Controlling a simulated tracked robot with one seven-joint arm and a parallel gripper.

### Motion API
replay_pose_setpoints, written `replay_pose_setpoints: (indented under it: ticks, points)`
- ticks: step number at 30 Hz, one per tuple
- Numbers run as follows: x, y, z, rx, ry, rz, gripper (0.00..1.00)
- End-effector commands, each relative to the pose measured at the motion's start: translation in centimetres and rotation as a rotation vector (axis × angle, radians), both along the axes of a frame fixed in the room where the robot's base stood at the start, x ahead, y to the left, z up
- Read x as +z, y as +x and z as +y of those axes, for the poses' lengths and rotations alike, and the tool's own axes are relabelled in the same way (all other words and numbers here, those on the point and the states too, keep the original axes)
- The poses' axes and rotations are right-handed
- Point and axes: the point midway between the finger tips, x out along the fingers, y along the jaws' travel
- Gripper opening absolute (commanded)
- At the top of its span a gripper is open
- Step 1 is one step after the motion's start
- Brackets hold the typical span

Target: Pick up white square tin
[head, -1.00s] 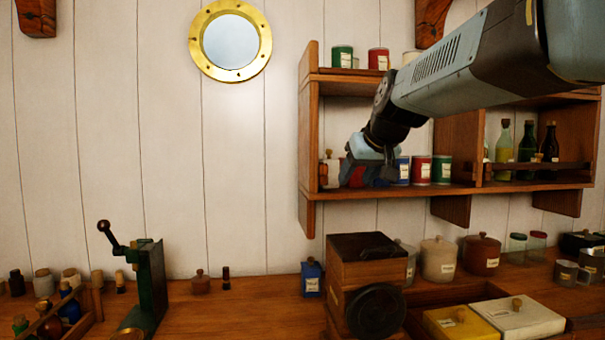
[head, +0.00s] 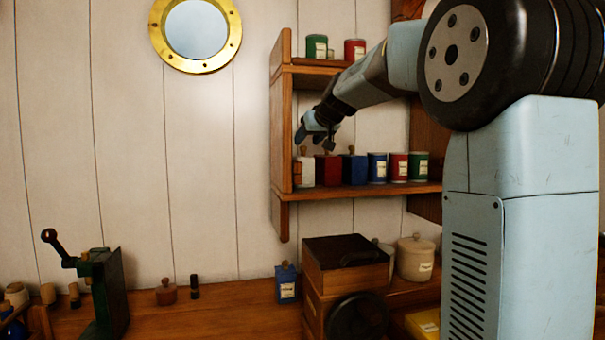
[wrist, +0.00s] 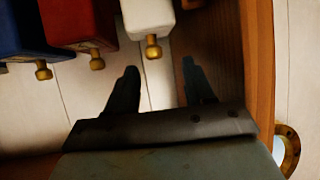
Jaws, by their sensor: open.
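The white square tin (head: 306,172) stands at the left end of the middle shelf, with a small knob on top; an orange-brown item partly covers its left side. In the wrist view the white tin (wrist: 148,14) shows upside down at the top edge, beside a red tin (wrist: 80,20). My gripper (head: 316,141) is above the white tin, near the shelf's left side wall. In the wrist view my gripper (wrist: 157,72) is open and empty, its two fingers apart on either side of the tin's knob line. The tin is not between them.
The red tin (head: 328,170) and a blue tin (head: 355,168) stand right of the white tin. Round cans (head: 398,167) continue along the shelf (head: 370,190). The wooden side wall (head: 281,130) is close on the left; the upper shelf (head: 310,68) is above.

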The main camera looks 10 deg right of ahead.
Motion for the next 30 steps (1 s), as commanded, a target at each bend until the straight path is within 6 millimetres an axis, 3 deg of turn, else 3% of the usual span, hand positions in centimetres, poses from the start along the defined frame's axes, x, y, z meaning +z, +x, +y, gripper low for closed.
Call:
replay_pose_setpoints:
  ticks: [11,21,28,30]
  points:
    - [-1.2,2.0,0.0,-0.001,-0.001,0.001,0.53]
    - [-3.3,5.5,0.2,0.000,0.001,0.001,0.53]
    - [-3.3,5.7,0.3,-0.001,0.000,0.000,0.53]
    - [-3.3,5.7,0.3,-0.001,0.000,0.000,0.48]
